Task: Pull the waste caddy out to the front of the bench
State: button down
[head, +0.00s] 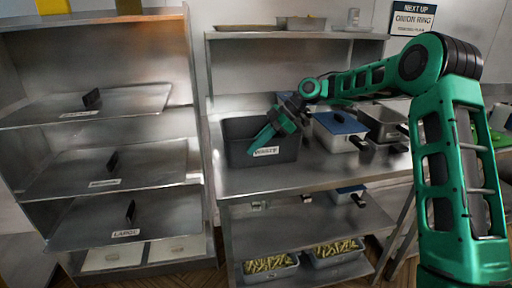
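The waste caddy (234,155) is a dark grey open bin with a white label on its front wall. It stands upright at the left end of the steel bench (290,181), with a strip of bare steel between it and the bench's front edge. My gripper (251,150) reaches in from the right and points down and left, its tips at the caddy's front wall just above the label. I cannot tell whether the fingers straddle the wall or touch it. The finger gap is too small to read. Part of the caddy's right side is hidden by the gripper.
A blue-lidded pan (338,124) and another metal pan (382,122) stand right of the caddy, handles toward the front. Trays of fries (270,264) sit on the bottom shelf. A labelled steel rack (110,175) stands to the left. The bench front is clear.

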jog(key=shift+s, duration=0.4)
jog(key=c, duration=1.9)
grip_release()
jog(key=shift+d, duration=0.1)
jog(key=v, duration=1)
jog(key=shift+w+d+r, duration=0.1)
jog(key=shift+d+r, duration=0.1)
jog(key=shift+d, duration=0.1)
